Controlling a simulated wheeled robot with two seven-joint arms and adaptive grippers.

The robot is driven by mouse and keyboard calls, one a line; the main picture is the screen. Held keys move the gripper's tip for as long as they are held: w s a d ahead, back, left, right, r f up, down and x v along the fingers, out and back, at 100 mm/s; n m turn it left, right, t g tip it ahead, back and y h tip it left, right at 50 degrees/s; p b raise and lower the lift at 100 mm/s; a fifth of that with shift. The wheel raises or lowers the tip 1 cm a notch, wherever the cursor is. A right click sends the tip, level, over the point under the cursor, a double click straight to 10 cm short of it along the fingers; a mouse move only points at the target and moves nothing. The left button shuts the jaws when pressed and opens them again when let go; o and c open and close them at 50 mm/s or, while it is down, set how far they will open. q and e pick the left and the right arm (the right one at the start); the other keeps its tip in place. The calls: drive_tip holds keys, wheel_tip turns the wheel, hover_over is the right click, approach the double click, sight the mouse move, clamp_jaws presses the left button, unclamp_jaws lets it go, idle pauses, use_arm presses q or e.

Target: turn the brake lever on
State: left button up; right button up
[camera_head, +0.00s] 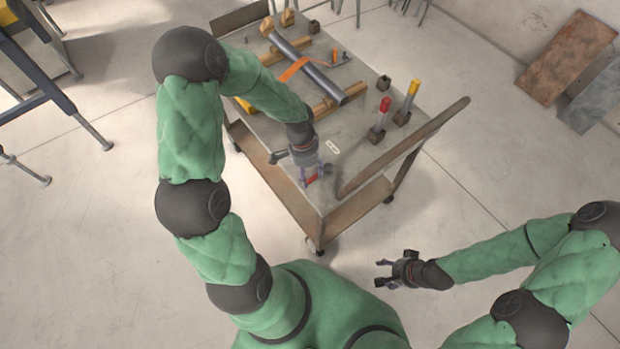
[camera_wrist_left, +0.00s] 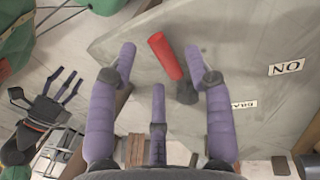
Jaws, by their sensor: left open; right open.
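The brake lever has a red handle (camera_wrist_left: 165,55) on a dark pivot (camera_wrist_left: 187,93), in the left wrist view. It is tilted, its red end pointing to the upper left. A "BRAKE" label (camera_wrist_left: 243,105) and an "ON" label (camera_wrist_left: 286,67) lie to its right. In the head view a bit of the red handle (camera_head: 311,181) shows at the cart's near corner, mostly hidden by my left gripper (camera_head: 308,173). The left gripper is open, its fingers on either side of the handle; contact cannot be told. My right gripper (camera_head: 384,270) is open and empty, off the cart.
The cart (camera_head: 355,128) has a raised handle bar (camera_head: 400,150) to the right of my left gripper. Floor around my right gripper is clear.

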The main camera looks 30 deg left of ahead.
use_arm(q)
drive_tip(key=shift+d+f, duration=0.15)
drive_tip(key=shift+f, duration=0.75)
clamp_jaws()
